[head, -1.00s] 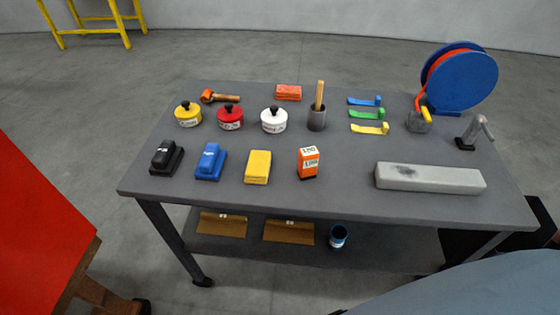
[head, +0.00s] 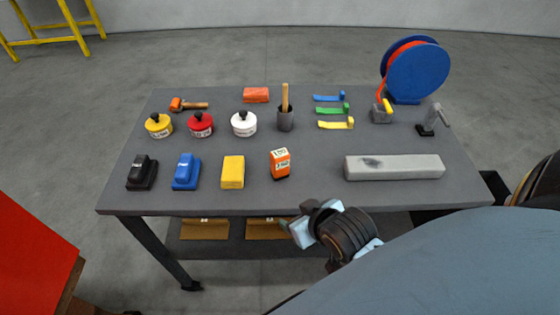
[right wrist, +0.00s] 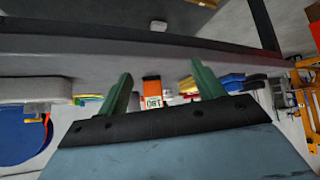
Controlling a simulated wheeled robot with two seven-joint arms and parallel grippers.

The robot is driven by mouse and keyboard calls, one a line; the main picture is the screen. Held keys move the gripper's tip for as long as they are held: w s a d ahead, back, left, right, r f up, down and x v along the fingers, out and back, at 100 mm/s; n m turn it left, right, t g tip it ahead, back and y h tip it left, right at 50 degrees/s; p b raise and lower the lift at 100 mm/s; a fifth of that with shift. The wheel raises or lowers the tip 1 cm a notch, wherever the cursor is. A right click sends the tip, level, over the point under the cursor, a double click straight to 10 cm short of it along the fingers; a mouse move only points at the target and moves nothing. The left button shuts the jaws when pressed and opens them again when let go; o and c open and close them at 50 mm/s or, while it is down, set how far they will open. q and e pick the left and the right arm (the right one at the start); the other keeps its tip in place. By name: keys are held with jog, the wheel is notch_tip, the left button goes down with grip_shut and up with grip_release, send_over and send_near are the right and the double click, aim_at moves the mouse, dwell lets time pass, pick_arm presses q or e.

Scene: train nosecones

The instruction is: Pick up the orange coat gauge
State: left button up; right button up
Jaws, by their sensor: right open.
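The orange coat gauge (head: 279,168) is a small upright orange block with a white lettered label and a dark base. It stands near the front edge of the grey table (head: 225,206), right of the yellow block. My right gripper (head: 303,224) is in front of the table's front edge, apart from the gauge. In the right wrist view my right gripper (right wrist: 160,69) is open and empty, with its two green fingers spread. The gauge (right wrist: 152,94) shows beyond them, between the fingers in the picture. My left gripper is not in view.
The yellow block (head: 232,172) is left of the gauge, and a long grey block (head: 394,167) lies to its right. The table top just around the gauge is clear.

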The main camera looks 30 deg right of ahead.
aim_at(278, 152)
jog(key=w+d+r+m+t+h, duration=0.1)
jog(key=w+d+r+m+t, duration=0.15)
jog(key=w+r+t, duration=0.45)
jog(key=w, duration=0.1)
jog(key=w+d+f+g, duration=0.1)
jog(key=w, duration=0.1)
jog(key=w+d+f+g, duration=0.1)
jog(key=w, duration=0.1)
jog(key=shift+w+n+h, duration=0.15)
jog(key=shift+n+h, duration=0.15)
jog(key=shift+n, duration=0.05)
jog(key=shift+a+f+b+x, duration=0.1)
jog(key=shift+a+b+x, duration=0.1)
jog(key=shift+x, duration=1.3)
jog(key=shift+a+f+b+x, duration=0.1)
jog(key=shift+b+x, duration=0.1)
jog(key=shift+x, duration=1.3)
